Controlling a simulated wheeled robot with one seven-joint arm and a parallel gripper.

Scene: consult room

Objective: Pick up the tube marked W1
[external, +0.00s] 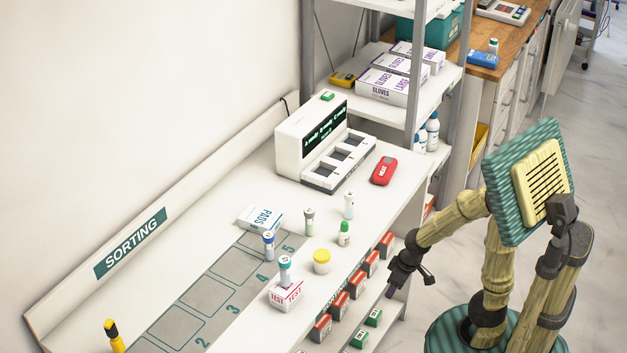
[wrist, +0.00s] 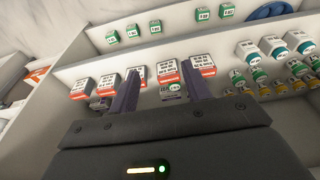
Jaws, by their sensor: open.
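Several small tubes stand on the white table: one with a teal cap (external: 285,268) by a TEST box, one with a blue band (external: 268,244), one with a grey-green cap (external: 309,221) and one pale tube (external: 349,205). Their marks are too small to read, so I cannot tell which is W1. My gripper (external: 410,285) is off the table's right edge, apart from all of them. In the wrist view my gripper (wrist: 160,72) is open and empty, its fingers pointing at shelves; no tube is clearly identifiable there.
The TEST box (external: 287,294), yellow-lidded jar (external: 321,261), green-capped bottle (external: 344,234) and PADS box (external: 261,218) stand near the tubes. A white machine (external: 310,135) is behind. Red-and-white boxes (wrist: 200,67) line a shelf before my gripper. The numbered mat (external: 208,296) is largely bare.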

